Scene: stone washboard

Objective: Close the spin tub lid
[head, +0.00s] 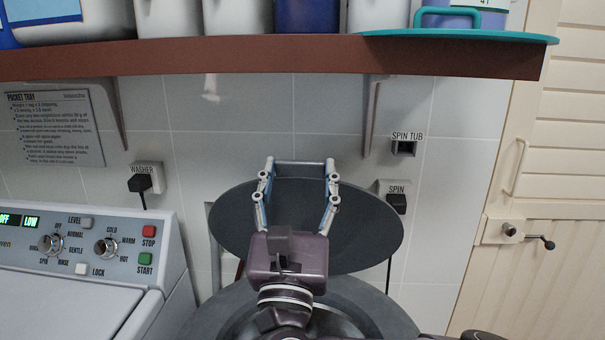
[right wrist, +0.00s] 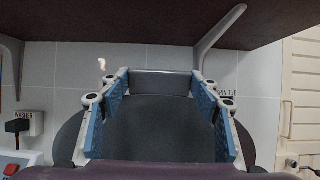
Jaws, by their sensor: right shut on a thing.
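The spin tub lid (head: 375,232) is a dark grey disc raised at a steep tilt behind the round grey spin tub (head: 385,312), whose mouth is partly hidden by my arm. My right gripper (head: 299,164) is in front of the lid, its two blue-padded fingers wide apart. In the right wrist view, a grey bar (right wrist: 161,83) spans between the fingertips, and my right gripper (right wrist: 160,90) is shut on it. The bar seems to be part of the lid, which also shows behind it (right wrist: 160,130). My left gripper is out of view.
A brown shelf (head: 240,56) with bottles and a teal lid (head: 460,36) overhangs the tub. The white washer (head: 70,300) stands at left. A SPIN plug (head: 397,203) is on the tiled wall and a cream door (head: 560,130) is at right.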

